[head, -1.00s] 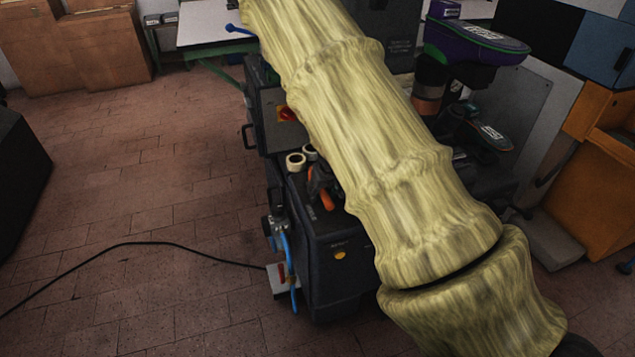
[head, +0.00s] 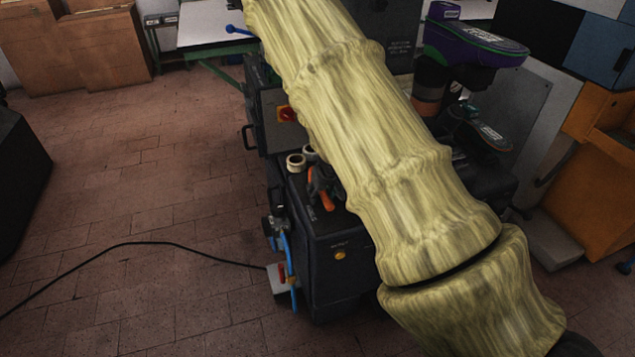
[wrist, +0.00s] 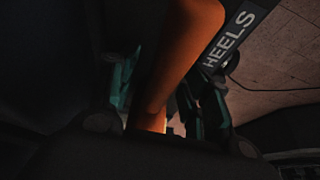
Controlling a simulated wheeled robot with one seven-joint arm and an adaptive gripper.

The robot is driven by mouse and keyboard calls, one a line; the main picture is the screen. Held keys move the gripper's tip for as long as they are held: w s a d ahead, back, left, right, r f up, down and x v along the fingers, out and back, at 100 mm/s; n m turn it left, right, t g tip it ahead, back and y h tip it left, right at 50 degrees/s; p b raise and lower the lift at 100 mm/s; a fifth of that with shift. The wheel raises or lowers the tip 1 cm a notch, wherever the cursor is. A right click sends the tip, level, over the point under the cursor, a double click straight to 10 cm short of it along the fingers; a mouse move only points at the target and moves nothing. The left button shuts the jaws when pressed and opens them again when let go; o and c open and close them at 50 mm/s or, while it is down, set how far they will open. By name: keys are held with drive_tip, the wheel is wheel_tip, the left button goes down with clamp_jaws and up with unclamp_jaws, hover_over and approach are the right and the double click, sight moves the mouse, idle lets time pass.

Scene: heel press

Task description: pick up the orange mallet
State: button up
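The orange mallet (wrist: 180,55) fills the middle of the wrist view, running from the top edge down between the fingers and narrowing toward the bottom. My gripper (wrist: 165,88) has a dark finger with teal parts on each side of it. The fingers look close to the orange surface, but the view is too dark to tell whether they press on it. In the head view an orange piece, seemingly the same mallet (head: 327,203), shows on the near left part of the dark machine. My sleeved arm hides much of that area and I cannot make out the gripper there.
The dark press machine (head: 340,275) stands behind my arm. Pale tape rolls (head: 296,162) lie on its top. A HEELS label (wrist: 232,38) is beside the mallet. A purple-topped part (head: 470,48) rises at right. The brick floor at left is open, crossed by a black cable (head: 150,244).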

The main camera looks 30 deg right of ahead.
drive_tip(key=c, duration=1)
clamp_jaws()
drive_tip(key=shift+r+b, duration=0.15)
drive_tip(key=shift+b, duration=0.3)
